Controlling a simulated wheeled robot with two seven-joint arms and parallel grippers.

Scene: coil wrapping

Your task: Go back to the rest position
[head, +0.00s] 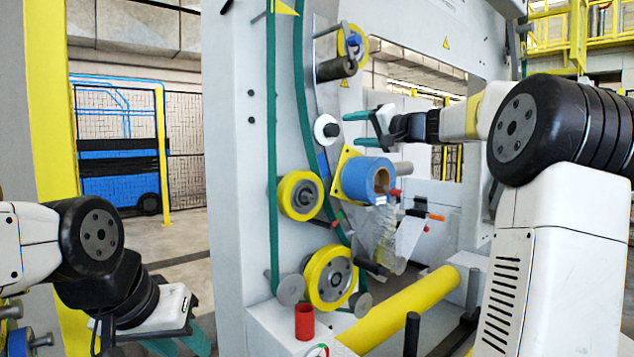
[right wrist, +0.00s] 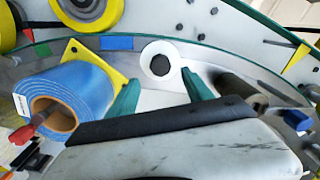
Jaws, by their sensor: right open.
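My right gripper (head: 362,128) is stretched out in front of the wrapping machine in the head view, with its two green fingers apart and nothing between them. It also shows in the right wrist view (right wrist: 163,92), where a white round disc with a dark centre (right wrist: 160,61) lies beyond the fingers. The blue roll (head: 366,181) sits on its spindle below the right gripper in the head view, and left of the fingers in the right wrist view (right wrist: 82,97). My left gripper (head: 185,345) is low at the bottom left, its green fingers partly cut off by the frame edge.
The machine's grey frame (head: 235,180) fills the middle. Yellow wheels (head: 300,195) and a dark roller (head: 337,68) stick out near the right arm. Open floor (head: 180,250) lies at the left.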

